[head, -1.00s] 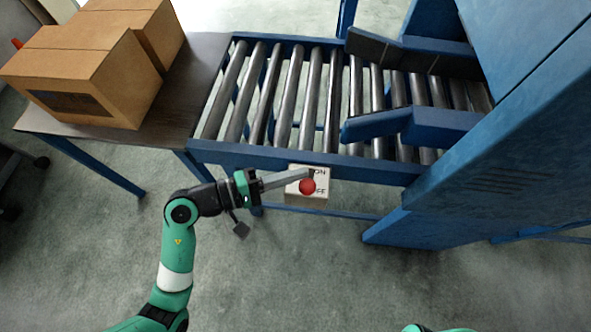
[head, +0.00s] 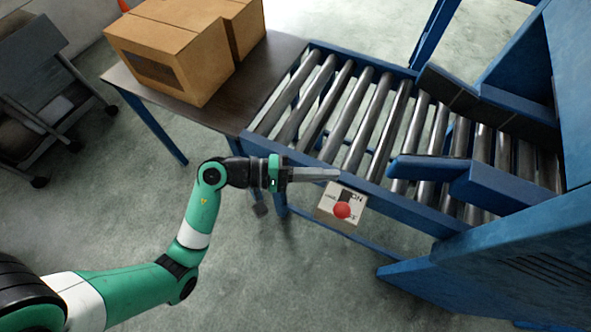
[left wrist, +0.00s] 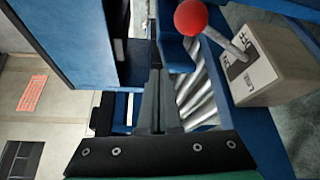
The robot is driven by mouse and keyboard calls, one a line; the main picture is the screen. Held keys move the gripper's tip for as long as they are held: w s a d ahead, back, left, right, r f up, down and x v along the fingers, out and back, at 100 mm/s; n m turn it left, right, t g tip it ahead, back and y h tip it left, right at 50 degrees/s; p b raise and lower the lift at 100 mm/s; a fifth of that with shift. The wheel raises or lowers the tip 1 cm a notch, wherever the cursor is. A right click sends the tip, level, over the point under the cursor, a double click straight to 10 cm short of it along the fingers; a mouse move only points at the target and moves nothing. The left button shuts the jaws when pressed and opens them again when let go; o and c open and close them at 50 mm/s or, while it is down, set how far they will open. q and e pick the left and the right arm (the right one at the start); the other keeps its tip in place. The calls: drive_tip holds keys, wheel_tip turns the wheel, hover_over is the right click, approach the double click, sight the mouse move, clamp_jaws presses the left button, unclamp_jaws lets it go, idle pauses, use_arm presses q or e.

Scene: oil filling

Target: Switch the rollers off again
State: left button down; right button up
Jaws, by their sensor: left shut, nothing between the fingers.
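The switch box (head: 327,212) is pale, with ON and OFF lettering and a red ball-topped lever (head: 342,210). It hangs on the conveyor's near side. The box (left wrist: 280,78) and the red ball (left wrist: 190,17) also show in the left wrist view. In the head view the ball covers part of the OFF lettering while ON shows; I cannot tell the lever's exact setting. My left gripper (head: 336,174) is shut and empty, its tips by the box's upper edge, beyond the ball and apart from it in the picture. My right gripper is not in view.
The roller conveyor (head: 365,115) runs behind the box, with blue guides (head: 465,180) and a blue machine (head: 500,260) at right. Cardboard boxes (head: 180,50) stand on a dark table (head: 235,90) at left. Floor in front of the switch box is clear.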

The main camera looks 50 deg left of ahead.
use_arm(q)
drive_tip(key=s+a+f, duration=0.2)
drive_tip(key=s+a, duration=0.2)
drive_tip(key=s, duration=0.1)
drive_tip(key=shift+s+a, duration=0.15)
drive_tip(key=shift+s, duration=0.25)
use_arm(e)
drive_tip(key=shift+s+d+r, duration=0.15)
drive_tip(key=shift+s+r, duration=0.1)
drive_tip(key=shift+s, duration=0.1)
